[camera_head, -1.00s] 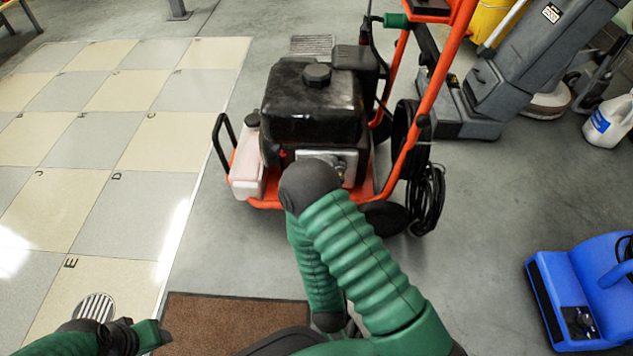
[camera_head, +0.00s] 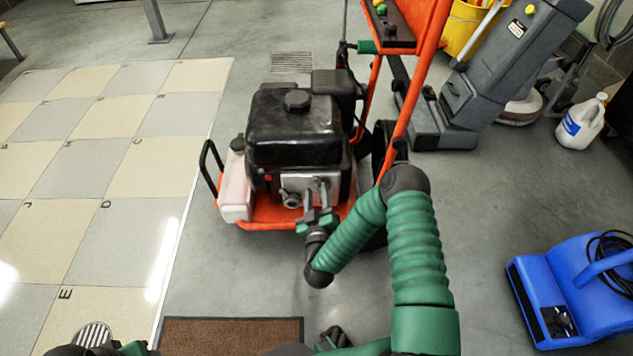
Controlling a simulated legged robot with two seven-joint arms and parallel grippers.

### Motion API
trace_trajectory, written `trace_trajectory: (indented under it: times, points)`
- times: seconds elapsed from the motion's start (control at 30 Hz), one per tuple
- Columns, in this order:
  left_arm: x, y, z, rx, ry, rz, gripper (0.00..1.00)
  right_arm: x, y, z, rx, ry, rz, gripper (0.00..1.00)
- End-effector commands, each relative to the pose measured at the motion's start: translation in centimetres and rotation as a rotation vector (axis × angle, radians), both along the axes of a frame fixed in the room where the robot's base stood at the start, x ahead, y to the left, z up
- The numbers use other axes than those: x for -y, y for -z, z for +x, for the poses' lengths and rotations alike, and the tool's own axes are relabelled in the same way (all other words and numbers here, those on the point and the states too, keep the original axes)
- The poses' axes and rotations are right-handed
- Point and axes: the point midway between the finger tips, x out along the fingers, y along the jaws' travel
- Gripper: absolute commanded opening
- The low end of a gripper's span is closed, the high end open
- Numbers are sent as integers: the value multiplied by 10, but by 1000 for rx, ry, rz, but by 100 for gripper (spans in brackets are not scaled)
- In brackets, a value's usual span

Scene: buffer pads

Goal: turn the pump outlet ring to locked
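The pump (camera_head: 302,183) is a silvery metal part low on the front of the black engine (camera_head: 293,130), on an orange cart. A small round dark-and-grey fitting on it, seemingly the outlet ring (camera_head: 291,200), shows just left of my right gripper (camera_head: 317,190). That gripper points away from me at the pump, its two grey fingers apart with a gap between them. I cannot tell whether they touch the pump or the ring. The ring's lock position is too small to read. My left gripper (camera_head: 128,349) shows only partly at the bottom left edge, far from the pump.
The orange cart frame (camera_head: 410,95) rises right of the engine. A white tank (camera_head: 236,190) and a black handle stand at its left. A blue blower (camera_head: 575,290), a white jug (camera_head: 582,122) and a grey floor machine (camera_head: 500,75) lie right. A brown mat (camera_head: 230,333) is in front.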

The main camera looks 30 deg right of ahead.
Motion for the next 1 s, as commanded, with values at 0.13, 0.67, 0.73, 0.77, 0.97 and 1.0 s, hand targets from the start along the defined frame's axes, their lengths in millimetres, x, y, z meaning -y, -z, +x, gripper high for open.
trace_trajectory:
  times: [0.13,0.67,0.73,0.77,0.97,1.0]
  points:
    - [0,17,0,-1,0,0,49,12,6,19,1,2,0,38]
    - [0,17,0,0,0,0,49,16,3,27,-2,-1,0,16]
    - [0,17,0,0,0,0,49,16,3,27,-2,-1,0,7]
    - [0,17,0,0,0,0,49,16,3,27,-2,-1,1,3]
    - [0,17,0,0,0,0,49,16,3,27,-2,-2,1,0]
    - [0,17,0,-1,0,0,49,16,3,27,-2,-2,1,0]
